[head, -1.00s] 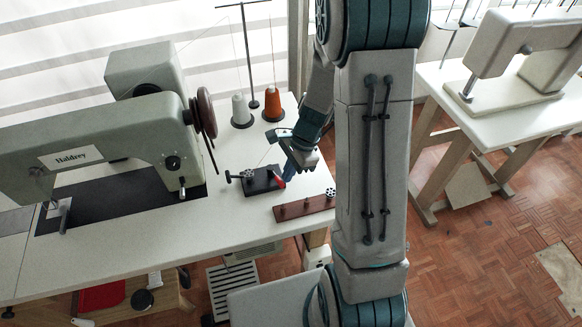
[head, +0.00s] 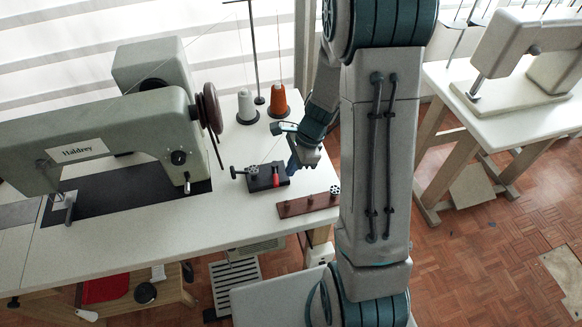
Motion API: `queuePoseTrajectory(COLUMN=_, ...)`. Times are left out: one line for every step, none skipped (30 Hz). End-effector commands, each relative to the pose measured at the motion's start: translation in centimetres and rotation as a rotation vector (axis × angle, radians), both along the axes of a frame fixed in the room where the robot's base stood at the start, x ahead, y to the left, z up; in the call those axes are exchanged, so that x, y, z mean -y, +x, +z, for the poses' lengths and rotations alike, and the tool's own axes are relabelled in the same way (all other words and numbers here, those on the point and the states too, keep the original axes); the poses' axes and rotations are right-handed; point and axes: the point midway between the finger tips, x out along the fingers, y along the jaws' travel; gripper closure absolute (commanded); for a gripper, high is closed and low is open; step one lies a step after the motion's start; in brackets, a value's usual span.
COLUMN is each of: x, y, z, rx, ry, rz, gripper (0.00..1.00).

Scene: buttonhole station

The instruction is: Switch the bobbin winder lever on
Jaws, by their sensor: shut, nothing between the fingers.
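The bobbin winder is a small black block (head: 262,184) on the white sewing table, with a dark wheel at its left and a bobbin on top. My gripper (head: 292,167), with blue fingers, is just right of and behind the lever, pointing down. It looks shut and holds nothing. A small gap shows between the fingers and the lever; whether they touch cannot be told for sure.
A brown rack (head: 305,206) with pegs and a bobbin lies in front. White (head: 246,108) and orange (head: 279,102) thread cones stand behind. The sewing machine (head: 95,150) fills the left of the table. Bare tabletop lies left of the rack.

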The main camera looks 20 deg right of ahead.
Motion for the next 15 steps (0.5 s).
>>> queuePoseTrajectory(x=0.0, y=0.0, z=0.0, rx=0.0, ry=0.0, rz=0.0, gripper=1.0)
queuePoseTrajectory(x=0.0, y=0.0, z=0.0, rx=0.0, ry=0.0, rz=0.0, gripper=1.0)
queuePoseTrajectory(x=0.0, y=0.0, z=0.0, rx=0.0, ry=0.0, rz=0.0, gripper=1.0)
queuePoseTrajectory(x=0.0, y=0.0, z=0.0, rx=0.0, ry=0.0, rz=0.0, gripper=1.0)
queuePoseTrajectory(x=0.0, y=0.0, z=0.0, rx=0.0, ry=0.0, rz=0.0, gripper=1.0)
queuePoseTrajectory(x=0.1, y=0.0, z=0.0, rx=0.0, ry=0.0, rz=0.0, gripper=1.0)
queuePoseTrajectory(x=0.2, y=0.0, z=0.0, rx=0.0, ry=0.0, rz=-0.001, gripper=1.0)
queuePoseTrajectory(x=0.4, y=0.0, z=0.0, rx=0.001, ry=0.0, rz=-0.001, gripper=1.0)
queuePoseTrajectory(x=0.8, y=-0.1, z=0.0, rx=0.001, ry=-0.001, rz=-0.001, gripper=1.0)
queuePoseTrajectory(x=1.1, y=-0.1, z=0.0, rx=0.001, ry=-0.001, rz=-0.001, gripper=1.0)
queuePoseTrajectory(x=1.5, y=-0.2, z=0.1, rx=0.001, ry=-0.001, rz=0.0, gripper=1.0)
queuePoseTrajectory(x=2.1, y=-0.2, z=0.1, rx=0.0, ry=0.0, rz=-0.001, gripper=1.0)
queuePoseTrajectory(x=2.7, y=-0.3, z=0.2, rx=0.0, ry=0.0, rz=-0.001, gripper=1.0)
queuePoseTrajectory(x=3.3, y=-0.4, z=0.2, rx=0.001, ry=-0.001, rz=0.0, gripper=1.0)
queuePoseTrajectory(x=4.1, y=-0.5, z=0.3, rx=0.001, ry=-0.001, rz=0.0, gripper=1.0)
